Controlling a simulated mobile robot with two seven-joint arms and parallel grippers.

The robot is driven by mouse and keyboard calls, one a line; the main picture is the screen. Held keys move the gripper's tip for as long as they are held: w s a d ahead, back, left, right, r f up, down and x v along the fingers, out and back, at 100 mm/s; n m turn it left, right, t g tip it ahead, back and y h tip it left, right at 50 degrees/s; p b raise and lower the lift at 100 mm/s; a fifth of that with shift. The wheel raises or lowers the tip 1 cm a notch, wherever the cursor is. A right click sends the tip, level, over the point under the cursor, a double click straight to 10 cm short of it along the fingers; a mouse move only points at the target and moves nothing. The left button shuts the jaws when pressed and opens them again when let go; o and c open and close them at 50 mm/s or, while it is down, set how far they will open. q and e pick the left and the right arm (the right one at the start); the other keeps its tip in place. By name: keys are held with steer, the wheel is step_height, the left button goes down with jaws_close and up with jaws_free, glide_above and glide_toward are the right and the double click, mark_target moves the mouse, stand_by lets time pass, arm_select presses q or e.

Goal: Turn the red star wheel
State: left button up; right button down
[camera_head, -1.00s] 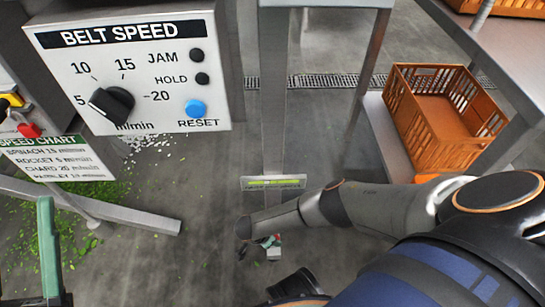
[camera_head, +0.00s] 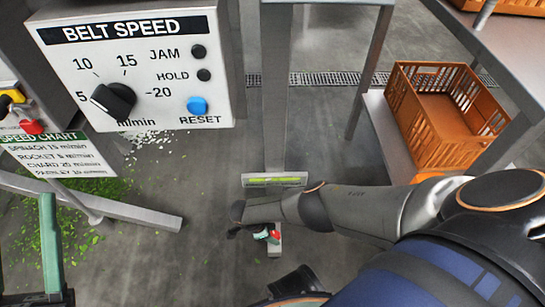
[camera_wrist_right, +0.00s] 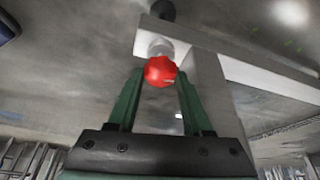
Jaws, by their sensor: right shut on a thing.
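The red star wheel (camera_head: 275,236) is small in the head view, low on the pale post below the green-marked plate. In the right wrist view it shows as a red knob (camera_wrist_right: 160,71) on a pale round stem, between the tips of the two green fingers. My right gripper (camera_head: 268,236) is shut on it; the wheel's far side and stem are mostly hidden in the head view. My left gripper (camera_head: 25,235) shows at the lower left edge, partly cut off, with its green fingers apart and nothing seen between them.
The belt speed panel (camera_head: 135,70) with its black knob and blue button hangs at upper left, above a speed chart (camera_head: 60,155). An orange crate (camera_head: 445,115) stands on a shelf at right. Spilled greens (camera_head: 85,225) lie on the floor. A grey post (camera_head: 275,100) stands mid-view.

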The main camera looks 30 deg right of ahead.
steer(key=shift+d, duration=0.1)
steer(key=shift+c, duration=1.8)
jaws_free()
steer(key=shift+o, duration=0.2)
steer(key=shift+w, duration=0.2)
